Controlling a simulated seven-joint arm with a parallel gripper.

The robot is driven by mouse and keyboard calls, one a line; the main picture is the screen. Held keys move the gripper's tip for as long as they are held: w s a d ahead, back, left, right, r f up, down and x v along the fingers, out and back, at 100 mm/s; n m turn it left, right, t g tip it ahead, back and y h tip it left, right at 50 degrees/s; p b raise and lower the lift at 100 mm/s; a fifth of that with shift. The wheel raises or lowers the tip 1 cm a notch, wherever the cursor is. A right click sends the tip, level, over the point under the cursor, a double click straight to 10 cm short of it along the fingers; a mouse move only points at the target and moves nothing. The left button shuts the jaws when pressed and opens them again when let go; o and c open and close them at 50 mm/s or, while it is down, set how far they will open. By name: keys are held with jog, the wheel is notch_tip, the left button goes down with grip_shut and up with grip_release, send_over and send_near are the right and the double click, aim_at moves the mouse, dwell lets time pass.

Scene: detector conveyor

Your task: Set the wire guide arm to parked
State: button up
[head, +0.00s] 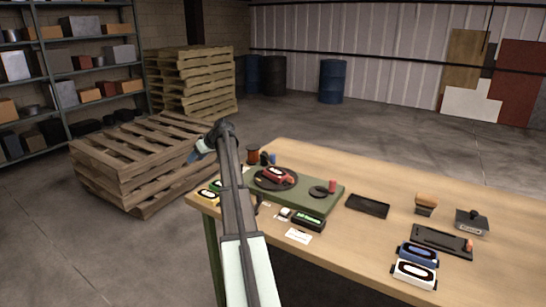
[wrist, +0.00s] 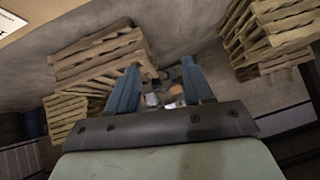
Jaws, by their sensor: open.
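A green board (head: 302,205) lies on the near left part of the wooden table in the head view. It carries a dark round plate (head: 262,184) with a red and white block (head: 278,174), and a smaller dark disc (head: 318,193) with an upright red knob (head: 332,185) beside it. I cannot tell which part is the wire guide arm; my arm hides part of the board's left end. My gripper (head: 197,154) is raised left of the board, beyond the table edge. In the wrist view my gripper (wrist: 160,88) has its blue fingers spread, with nothing held between them.
A reddish-brown spool (head: 253,157) stands behind the board. A black-and-green box (head: 308,221) and white card (head: 298,236) lie in front. A black tray (head: 368,205), stamp (head: 472,221), and blue (head: 418,255) and white (head: 415,274) boxes are rightward. Pallets (head: 140,165) stand left.

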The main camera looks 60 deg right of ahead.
jog(key=s+d+r, duration=0.4)
jog(key=d, duration=0.2)
jog(key=m+g+h, duration=0.2)
jog(key=g+h, duration=0.1)
jog(key=g, duration=0.1)
send_near(273, 154)
jog(key=x, duration=1)
jog(key=shift+f, duration=0.3)
jog(key=shift+c, duration=0.2)
grip_shut()
